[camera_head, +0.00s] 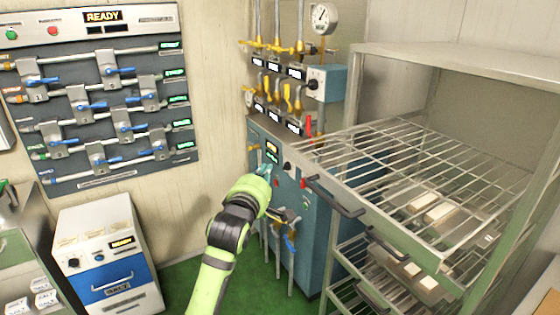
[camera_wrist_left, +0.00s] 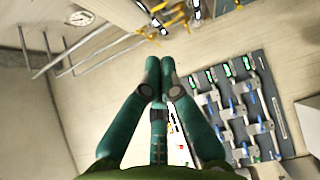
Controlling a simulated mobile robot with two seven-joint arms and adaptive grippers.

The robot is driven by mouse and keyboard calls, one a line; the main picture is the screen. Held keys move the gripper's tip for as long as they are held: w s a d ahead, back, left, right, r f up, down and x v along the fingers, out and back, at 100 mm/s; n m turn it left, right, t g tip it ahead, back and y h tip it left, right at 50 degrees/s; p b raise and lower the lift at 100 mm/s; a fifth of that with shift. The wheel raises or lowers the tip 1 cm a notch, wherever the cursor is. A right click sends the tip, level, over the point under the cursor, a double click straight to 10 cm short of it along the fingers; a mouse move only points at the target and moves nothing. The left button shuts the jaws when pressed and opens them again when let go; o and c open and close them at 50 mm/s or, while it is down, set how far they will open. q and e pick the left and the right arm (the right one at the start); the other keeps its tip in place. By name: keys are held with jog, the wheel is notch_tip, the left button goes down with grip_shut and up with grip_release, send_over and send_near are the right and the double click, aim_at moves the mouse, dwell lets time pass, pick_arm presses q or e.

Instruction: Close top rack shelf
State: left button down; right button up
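The top rack shelf (camera_head: 372,150) is a wire shelf slid out of the metal rack (camera_head: 470,58), sticking out toward the left. Its dark handle (camera_head: 335,200) is on the front edge. My left gripper (camera_head: 268,172) is left of the shelf's front corner, apart from the handle, in front of the blue cabinet. The shelf handle is not recognisable in that view. My right gripper is not in view.
Lower wire shelves with pale blocks (camera_head: 437,211) show below the top shelf; another dark handle (camera_head: 387,246) is there. A blue cabinet (camera_head: 318,240) with valves and a gauge (camera_head: 325,17) stands behind. A valve panel (camera_head: 95,95) hangs on the left wall. Green floor is open at centre.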

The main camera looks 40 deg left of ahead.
pick_arm(q)
jog(key=w+p, duration=0.1)
jog(key=w, duration=0.1)
jog(key=w+d, duration=0.1)
jog(key=w, duration=0.1)
jog(key=shift+w+p, duration=0.3)
jog(key=shift+p, duration=0.05)
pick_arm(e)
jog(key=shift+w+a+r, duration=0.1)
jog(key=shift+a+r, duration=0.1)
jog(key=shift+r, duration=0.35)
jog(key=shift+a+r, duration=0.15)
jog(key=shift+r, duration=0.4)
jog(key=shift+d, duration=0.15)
pick_arm(q)
jog(key=shift+w, duration=0.1)
